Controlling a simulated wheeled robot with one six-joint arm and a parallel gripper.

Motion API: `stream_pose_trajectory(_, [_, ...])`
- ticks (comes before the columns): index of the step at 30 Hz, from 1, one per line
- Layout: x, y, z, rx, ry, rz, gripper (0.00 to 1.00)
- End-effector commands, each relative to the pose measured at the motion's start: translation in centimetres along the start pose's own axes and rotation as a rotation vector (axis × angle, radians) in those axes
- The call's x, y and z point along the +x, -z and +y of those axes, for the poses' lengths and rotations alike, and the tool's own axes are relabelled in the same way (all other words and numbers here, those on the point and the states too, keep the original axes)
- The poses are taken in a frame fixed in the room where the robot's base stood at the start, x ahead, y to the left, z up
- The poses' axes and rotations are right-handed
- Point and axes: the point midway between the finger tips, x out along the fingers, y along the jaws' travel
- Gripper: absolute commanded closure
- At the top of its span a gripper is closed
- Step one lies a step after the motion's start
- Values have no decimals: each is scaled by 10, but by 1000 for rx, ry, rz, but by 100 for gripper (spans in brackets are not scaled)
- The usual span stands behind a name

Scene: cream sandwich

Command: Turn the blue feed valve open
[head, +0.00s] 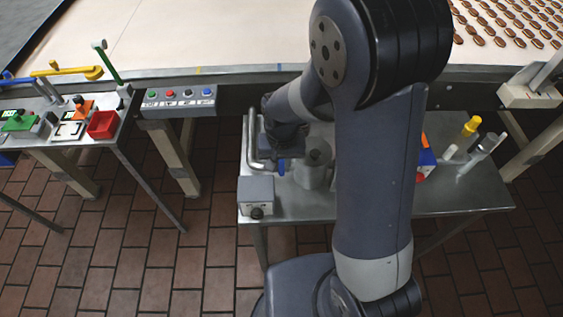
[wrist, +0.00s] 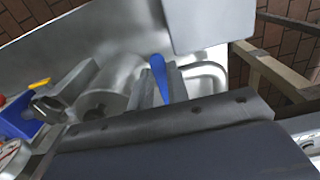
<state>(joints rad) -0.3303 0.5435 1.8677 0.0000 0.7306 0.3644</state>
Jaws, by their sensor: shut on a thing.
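The blue feed valve's handle (wrist: 159,76) is a blue lever standing between the two fingers of my gripper (wrist: 159,86) in the wrist view. My gripper is shut on it. In the head view only a small blue piece of the handle (head: 282,168) shows below my gripper (head: 281,154). The valve body is mostly hidden by my gripper and arm. A bent metal pipe (head: 251,140) runs just left of it, and it also shows in the wrist view (wrist: 214,72).
A grey box with a dark knob (head: 256,193) stands at the front left of the steel table (head: 450,200). A metal cylinder (head: 314,172) stands close right of my gripper. A conveyor (head: 220,40) with sandwich biscuits runs behind. A button panel (head: 178,101) is at left.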

Motion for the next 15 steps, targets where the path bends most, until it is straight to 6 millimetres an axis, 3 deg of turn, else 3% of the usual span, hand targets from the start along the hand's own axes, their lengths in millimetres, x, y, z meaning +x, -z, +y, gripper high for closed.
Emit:
stream_pose_trajectory(8, [0,0,-2,35,0,1,100])
stream_pose_trajectory(15, [1,1,-9,168,1,2,100])
